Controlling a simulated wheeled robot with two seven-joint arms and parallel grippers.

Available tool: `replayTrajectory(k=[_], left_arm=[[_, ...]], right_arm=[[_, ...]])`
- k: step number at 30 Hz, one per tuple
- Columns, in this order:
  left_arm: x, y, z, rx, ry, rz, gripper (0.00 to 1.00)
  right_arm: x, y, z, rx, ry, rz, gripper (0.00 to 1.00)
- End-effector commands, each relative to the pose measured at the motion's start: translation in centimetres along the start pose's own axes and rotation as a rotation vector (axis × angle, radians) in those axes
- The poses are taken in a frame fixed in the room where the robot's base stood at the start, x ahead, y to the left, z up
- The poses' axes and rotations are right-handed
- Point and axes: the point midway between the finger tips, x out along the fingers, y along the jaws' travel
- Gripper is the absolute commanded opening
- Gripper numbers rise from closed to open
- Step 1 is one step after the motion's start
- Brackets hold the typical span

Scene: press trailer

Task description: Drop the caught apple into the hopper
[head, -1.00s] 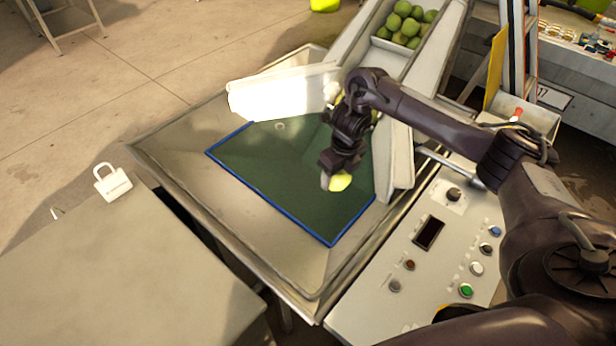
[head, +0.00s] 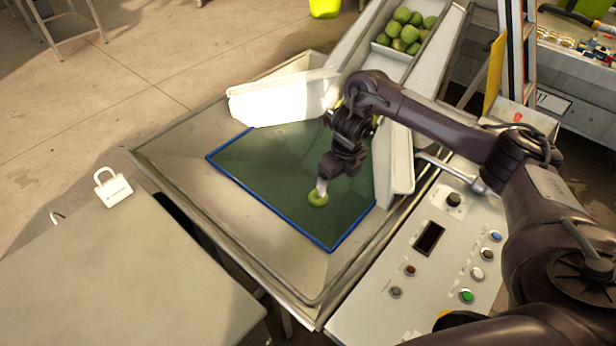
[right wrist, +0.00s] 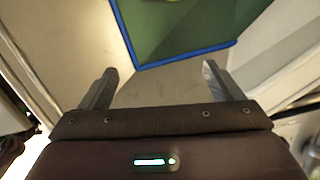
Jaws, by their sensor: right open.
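The green apple (head: 318,198) shows over the green floor of the hopper, just below the tips of my right gripper (head: 321,184). I cannot tell whether it is falling or resting there. In the right wrist view my right gripper (right wrist: 159,70) has its two fingers wide apart with nothing between them. A small yellow-green edge of the apple (right wrist: 186,2) shows at the top of that view, beyond the fingers. The hopper (head: 290,265) has sloping metal sides around a green area with a blue rim (head: 268,208). My left gripper is out of view.
A chute (head: 370,58) with several green apples (head: 405,32) leads down from the back. A control panel (head: 415,280) with buttons stands at the right.

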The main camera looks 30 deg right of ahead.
Motion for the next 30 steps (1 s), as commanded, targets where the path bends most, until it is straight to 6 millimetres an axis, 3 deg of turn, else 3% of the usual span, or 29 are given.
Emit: replayTrajectory(k=[1, 3, 10, 30], left_arm=[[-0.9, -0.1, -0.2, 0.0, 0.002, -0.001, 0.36], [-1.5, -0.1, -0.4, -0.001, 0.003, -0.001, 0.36], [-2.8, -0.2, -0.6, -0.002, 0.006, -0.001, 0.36], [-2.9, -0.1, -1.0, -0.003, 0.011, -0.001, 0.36]], right_arm=[[-1.6, -0.2, 0.2, 0.0, -0.004, -0.004, 0.86], [-2.9, -0.1, 0.2, -0.001, -0.005, -0.004, 0.86], [-6.0, -0.1, 0.1, 0.001, -0.004, -0.003, 0.86], [-6.3, 0.0, 0.0, 0.001, -0.001, 0.0, 0.86]])
